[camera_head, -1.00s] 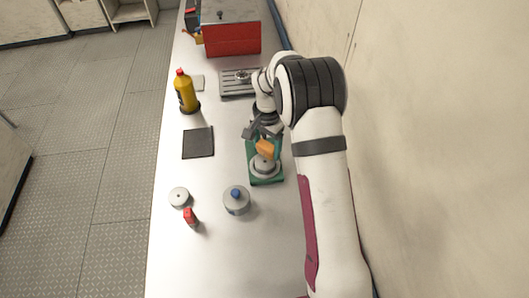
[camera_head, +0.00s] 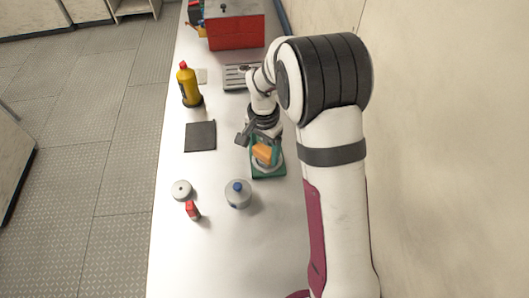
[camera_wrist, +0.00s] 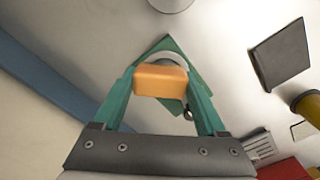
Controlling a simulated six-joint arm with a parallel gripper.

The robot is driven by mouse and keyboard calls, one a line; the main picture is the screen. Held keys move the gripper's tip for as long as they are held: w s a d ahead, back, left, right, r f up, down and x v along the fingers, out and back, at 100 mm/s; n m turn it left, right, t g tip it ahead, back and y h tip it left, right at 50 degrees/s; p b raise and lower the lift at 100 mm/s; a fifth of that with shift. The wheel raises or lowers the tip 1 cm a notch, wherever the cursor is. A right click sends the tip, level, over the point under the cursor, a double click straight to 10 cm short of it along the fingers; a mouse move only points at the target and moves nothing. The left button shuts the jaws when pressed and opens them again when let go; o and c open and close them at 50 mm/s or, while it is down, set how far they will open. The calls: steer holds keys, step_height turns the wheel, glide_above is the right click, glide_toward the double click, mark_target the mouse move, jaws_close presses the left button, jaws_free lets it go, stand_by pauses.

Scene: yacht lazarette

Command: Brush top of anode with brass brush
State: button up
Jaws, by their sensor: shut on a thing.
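My gripper (camera_head: 262,150) is shut on an orange block (camera_wrist: 160,80), which looks like the handle of the brass brush. In the wrist view the block sits between the two teal fingers; its bristles are hidden. A round grey disc, apparently the anode (camera_wrist: 174,66), lies on a green base (camera_wrist: 163,45) behind the block. In the head view the block is over the disc (camera_head: 276,165) and covers much of it, with the green base (camera_head: 267,176) around it. I cannot tell whether the brush touches the disc.
A grey jar with a blue knob (camera_head: 238,196), a pale round tin (camera_head: 181,189) and a small red item (camera_head: 192,210) stand nearer. A dark mat (camera_head: 200,136) and a yellow bottle (camera_head: 189,85) are left. A red toolbox (camera_head: 237,31) is at the back.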

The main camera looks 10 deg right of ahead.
steer(key=shift+r, duration=2.55)
